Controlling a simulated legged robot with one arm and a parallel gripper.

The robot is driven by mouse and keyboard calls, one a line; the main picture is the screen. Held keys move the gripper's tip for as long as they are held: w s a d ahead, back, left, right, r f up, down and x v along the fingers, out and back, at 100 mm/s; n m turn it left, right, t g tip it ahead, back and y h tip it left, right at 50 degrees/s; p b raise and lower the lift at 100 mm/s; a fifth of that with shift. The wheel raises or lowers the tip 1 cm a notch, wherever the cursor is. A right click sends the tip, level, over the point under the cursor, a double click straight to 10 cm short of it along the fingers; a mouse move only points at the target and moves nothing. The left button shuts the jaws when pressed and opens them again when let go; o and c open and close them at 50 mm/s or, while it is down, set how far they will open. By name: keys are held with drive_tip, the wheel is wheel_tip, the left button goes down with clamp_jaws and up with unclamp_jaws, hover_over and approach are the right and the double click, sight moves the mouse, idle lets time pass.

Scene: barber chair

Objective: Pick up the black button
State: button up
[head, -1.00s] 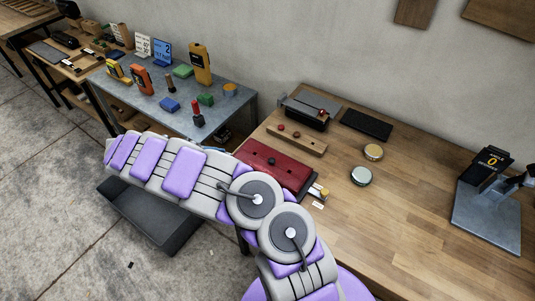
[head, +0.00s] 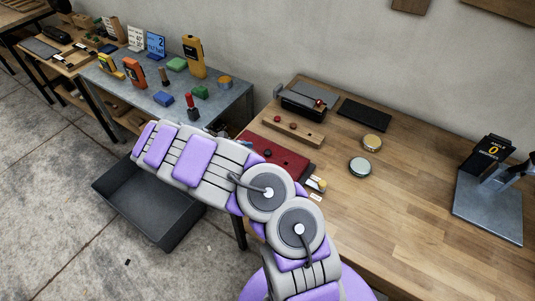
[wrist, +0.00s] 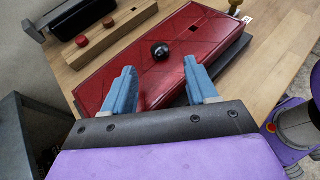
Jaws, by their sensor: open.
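The black button (wrist: 160,51) is a shiny round knob on top of a red box (wrist: 119,73) in the wrist view. My gripper (wrist: 162,84) is open and empty, with its two blue fingers low over the red box. The button sits ahead of the fingers, between their lines and apart from both. In the head view the red box (head: 285,158) lies at the wooden table's left part, partly hidden by my arm. The gripper is hidden behind my arm there.
A wooden strip with red and brown knobs (head: 292,131) and a black-and-grey device (head: 303,101) stand behind the red box. Two round tins (head: 360,166) and a black pad (head: 364,115) lie to the right. A dark open bin (head: 150,205) is on the floor. The table's right middle is clear.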

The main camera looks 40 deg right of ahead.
sight(265, 152)
drive_tip(key=x, duration=0.1)
drive_tip(key=b+x, duration=0.1)
drive_tip(key=x, duration=0.3)
drive_tip(key=shift+d+r+b, duration=0.15)
drive_tip(key=shift+r+b, duration=0.15)
drive_tip(key=shift+b, duration=0.1)
clamp_jaws()
